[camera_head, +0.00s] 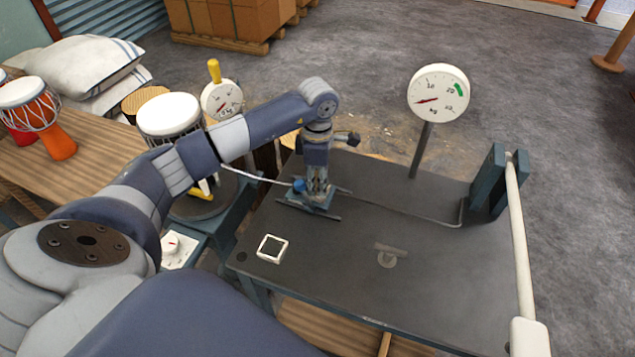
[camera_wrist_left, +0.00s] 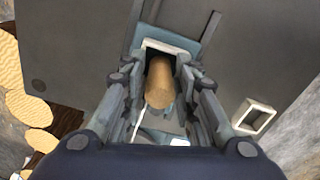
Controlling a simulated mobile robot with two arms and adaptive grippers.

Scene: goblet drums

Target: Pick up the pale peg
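The pale peg (camera_wrist_left: 160,85) is a light wooden cylinder, seen almost end-on in the left wrist view. It stands at a square pale-rimmed socket (camera_wrist_left: 165,46) on a blue-grey base; how deep it sits is hidden. My left gripper (camera_wrist_left: 163,62) is open around the peg, one finger on each side, with gaps visible beside the nearer part of the peg. In the head view my left gripper (camera_head: 316,197) points down, low over the dark table (camera_head: 340,285), and hides the peg. My right gripper is not in view.
An empty-looking white square frame (camera_head: 272,248) lies on the table near its front-left corner. A dial gauge (camera_head: 438,93) on a post stands at the back. Blue brackets (camera_head: 489,180) and a long pale bar (camera_head: 522,235) line the right edge. Drums (camera_head: 168,116) stand left.

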